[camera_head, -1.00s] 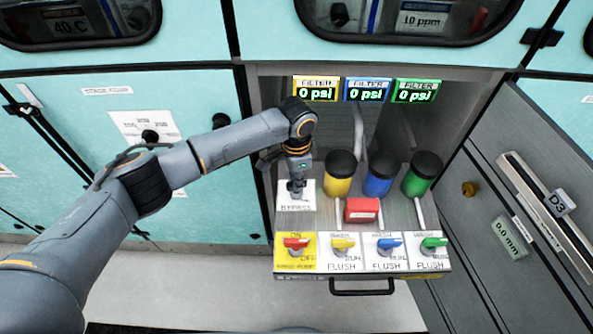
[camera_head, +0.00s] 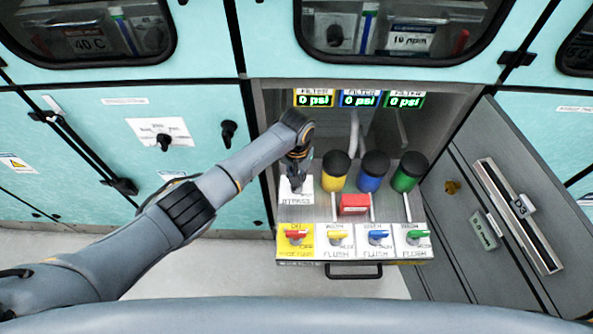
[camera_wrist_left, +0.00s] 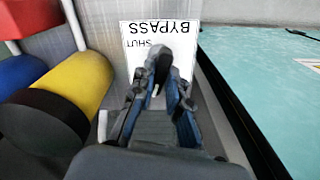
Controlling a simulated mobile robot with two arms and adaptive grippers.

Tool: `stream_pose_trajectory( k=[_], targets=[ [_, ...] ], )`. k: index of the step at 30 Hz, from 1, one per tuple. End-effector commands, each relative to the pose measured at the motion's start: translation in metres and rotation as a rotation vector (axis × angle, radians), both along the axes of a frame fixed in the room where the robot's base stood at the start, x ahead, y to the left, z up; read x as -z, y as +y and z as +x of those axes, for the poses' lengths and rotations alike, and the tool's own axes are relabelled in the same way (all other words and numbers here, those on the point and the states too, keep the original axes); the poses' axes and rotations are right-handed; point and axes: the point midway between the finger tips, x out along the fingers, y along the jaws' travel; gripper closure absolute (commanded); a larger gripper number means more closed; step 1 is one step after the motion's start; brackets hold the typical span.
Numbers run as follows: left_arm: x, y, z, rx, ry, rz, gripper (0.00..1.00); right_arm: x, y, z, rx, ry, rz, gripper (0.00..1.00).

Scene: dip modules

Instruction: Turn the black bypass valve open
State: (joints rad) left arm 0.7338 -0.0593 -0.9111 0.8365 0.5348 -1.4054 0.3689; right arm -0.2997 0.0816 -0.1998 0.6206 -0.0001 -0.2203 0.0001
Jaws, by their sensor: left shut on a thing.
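The white BYPASS plate (camera_head: 290,198) lies at the left of the pulled-out drawer in the head view. It also shows in the left wrist view (camera_wrist_left: 180,42), with the words BYPASS and SHUT upside down. My left gripper (camera_head: 296,186) points down onto this plate. In the left wrist view its fingers (camera_wrist_left: 158,88) are closed together over the plate, shut on the black bypass valve. My right gripper is not in view.
Yellow (camera_head: 335,172), blue (camera_head: 374,172) and green (camera_head: 408,172) canisters stand right of the gripper. A red box (camera_head: 354,204) lies before them. Several coloured valve handles line the drawer front above its handle (camera_head: 353,271).

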Motion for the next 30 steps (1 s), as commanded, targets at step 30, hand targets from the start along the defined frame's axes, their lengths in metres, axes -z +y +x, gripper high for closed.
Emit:
stream_pose_trajectory(
  k=[30],
  targets=[
    [-0.001, 0.000, 0.001, -0.335, -0.004, -0.002, 1.00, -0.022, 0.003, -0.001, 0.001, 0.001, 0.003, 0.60]
  ],
)
